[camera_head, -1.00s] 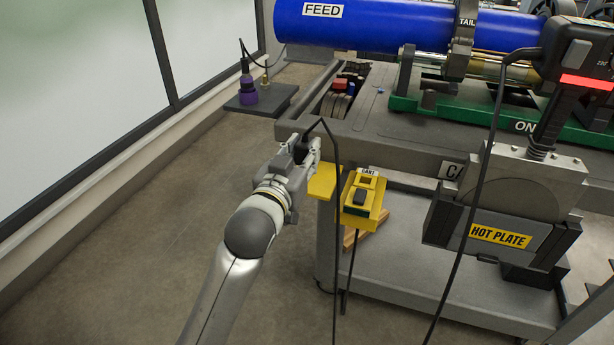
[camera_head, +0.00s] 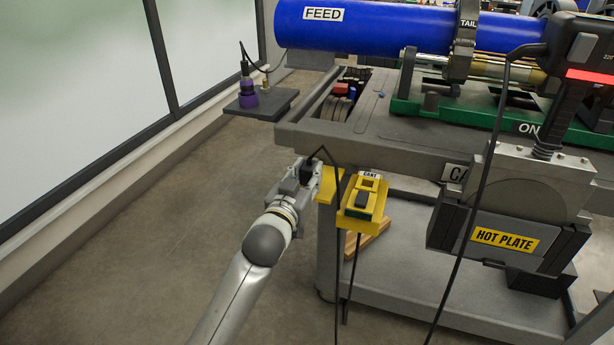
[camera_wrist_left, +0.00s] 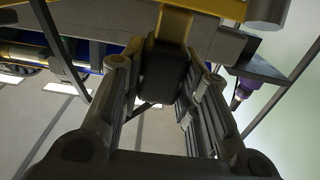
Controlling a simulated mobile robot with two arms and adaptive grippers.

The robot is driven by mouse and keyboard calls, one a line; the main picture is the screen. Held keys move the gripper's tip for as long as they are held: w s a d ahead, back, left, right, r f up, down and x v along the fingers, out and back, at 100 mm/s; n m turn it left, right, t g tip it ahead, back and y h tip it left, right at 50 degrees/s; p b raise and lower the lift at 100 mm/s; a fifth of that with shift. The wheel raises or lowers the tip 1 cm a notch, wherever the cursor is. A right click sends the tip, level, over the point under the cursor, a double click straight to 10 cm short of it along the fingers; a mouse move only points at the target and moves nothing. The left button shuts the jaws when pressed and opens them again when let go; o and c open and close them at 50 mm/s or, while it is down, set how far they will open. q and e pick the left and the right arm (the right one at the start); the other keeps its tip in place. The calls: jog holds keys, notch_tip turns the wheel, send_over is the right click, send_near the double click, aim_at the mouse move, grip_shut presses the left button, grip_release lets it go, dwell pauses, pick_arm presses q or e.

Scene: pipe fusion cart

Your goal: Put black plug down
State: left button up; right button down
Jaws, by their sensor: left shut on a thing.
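My left gripper (camera_head: 307,176) is at the cart's front left corner, just left of a yellow bracket. It is shut on the black plug (camera_head: 312,159), whose black cable loops up and then hangs down. In the left wrist view the black plug (camera_wrist_left: 165,72) sits between the two fingers, close under a yellow part (camera_wrist_left: 174,24). I cannot tell whether the plug touches that part. The yellow bracket (camera_head: 328,185) is fixed to the cart's edge. My right gripper is not in view.
A yellow box labelled CART (camera_head: 363,200) hangs right of the bracket. The hot plate (camera_head: 500,235) hangs further right. A purple plug (camera_head: 247,94) stands on a grey side shelf (camera_head: 262,106). The floor left of my arm is clear.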

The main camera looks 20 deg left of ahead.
pick_arm(q)
jog(key=o, duration=1)
jog(key=shift+f, duration=0.1)
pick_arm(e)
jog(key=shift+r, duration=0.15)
pick_arm(q)
jog(key=s+p, duration=0.1)
jog(key=s, duration=1.1)
jog(key=s+f+g, duration=0.3)
jog(key=f+g, duration=0.1)
jog(key=f, duration=0.7)
jog(key=s+f+g, duration=0.3)
jog(key=f, duration=0.8)
jog(key=s+f+g, duration=0.2)
jog(key=s+f, duration=0.4)
jog(key=s+f+m+g, duration=0.1)
jog(key=s+f+g, duration=0.2)
jog(key=s+f, duration=0.3)
jog(key=s+f+g, duration=0.3)
jog(key=s+f, duration=0.3)
jog(key=s, duration=0.1)
jog(key=shift+s+a+m, duration=0.3)
jog(key=shift+s+a, duration=0.05)
jog(key=shift+a, duration=0.05)
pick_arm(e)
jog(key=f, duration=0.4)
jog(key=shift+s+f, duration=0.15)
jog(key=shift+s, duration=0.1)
